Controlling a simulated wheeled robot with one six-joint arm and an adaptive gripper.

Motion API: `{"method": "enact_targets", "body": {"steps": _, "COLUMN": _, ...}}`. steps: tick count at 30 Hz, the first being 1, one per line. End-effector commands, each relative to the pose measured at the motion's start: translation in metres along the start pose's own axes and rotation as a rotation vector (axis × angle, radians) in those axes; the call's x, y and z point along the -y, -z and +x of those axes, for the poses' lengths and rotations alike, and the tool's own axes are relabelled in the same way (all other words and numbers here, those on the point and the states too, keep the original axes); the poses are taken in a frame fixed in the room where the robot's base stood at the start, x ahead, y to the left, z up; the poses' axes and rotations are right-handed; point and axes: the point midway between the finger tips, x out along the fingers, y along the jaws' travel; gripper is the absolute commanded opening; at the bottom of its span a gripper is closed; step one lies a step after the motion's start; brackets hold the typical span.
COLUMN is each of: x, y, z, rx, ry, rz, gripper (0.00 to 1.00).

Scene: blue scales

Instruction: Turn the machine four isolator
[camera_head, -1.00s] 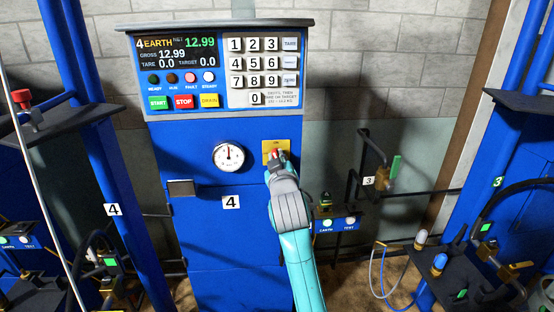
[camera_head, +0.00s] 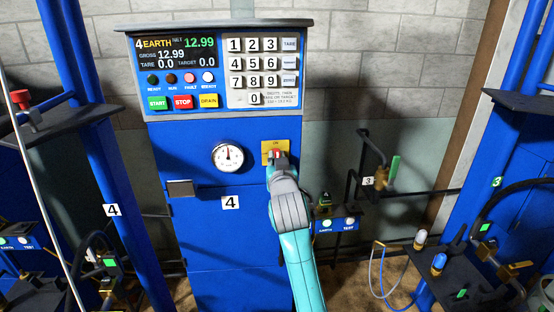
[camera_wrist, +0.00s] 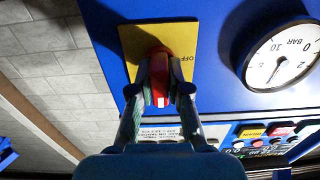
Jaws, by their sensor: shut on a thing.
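The machine four isolator is a red rotary handle (camera_wrist: 160,78) on a yellow plate (camera_head: 267,147), set on the blue cabinet's front to the right of the gauge. In the wrist view the plate (camera_wrist: 118,42) carries the word OFF at the right of the handle, and a white mark shows on the handle's near end. My gripper (camera_wrist: 160,92) is shut on the red handle, one finger on each side. In the head view my gripper (camera_head: 278,158) covers most of the handle, so its exact angle is hard to tell there.
Above are machine four's display (camera_head: 177,58), reading 4 EARTH and 12.99, the keypad (camera_head: 262,70) and the START, STOP and DRAIN buttons. A round BAR gauge (camera_head: 227,157) sits left of the plate. Pipework with a green-handled valve (camera_head: 393,168) stands to the right.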

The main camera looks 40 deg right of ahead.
Motion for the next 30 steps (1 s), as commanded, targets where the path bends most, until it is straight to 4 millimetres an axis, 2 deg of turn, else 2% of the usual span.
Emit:
{"method": "enact_targets", "body": {"steps": 8, "x": 0.0, "y": -0.001, "z": 0.0, "rx": 0.002, "ry": 0.001, "rz": 0.002, "gripper": 0.0}}
{"method": "enact_targets", "body": {"steps": 9, "x": 0.0, "y": -0.001, "z": 0.0, "rx": 0.002, "ry": 0.001, "rz": 0.001, "gripper": 0.26}}
{"method": "enact_targets", "body": {"steps": 11, "x": 0.0, "y": -0.001, "z": 0.0, "rx": 0.002, "ry": 0.001, "rz": 0.001, "gripper": 0.41}}
{"method": "enact_targets", "body": {"steps": 23, "x": 0.0, "y": 0.0, "z": -0.005, "rx": 0.0, "ry": 0.001, "rz": 0.0, "gripper": 0.42}}
{"method": "enact_targets", "body": {"steps": 26, "x": 0.001, "y": -0.001, "z": -0.016, "rx": 0.001, "ry": 0.001, "rz": 0.0, "gripper": 0.42}}
{"method": "enact_targets", "body": {"steps": 30, "x": 0.001, "y": -0.001, "z": -0.042, "rx": 0.001, "ry": 0.002, "rz": 0.0, "gripper": 0.42}}
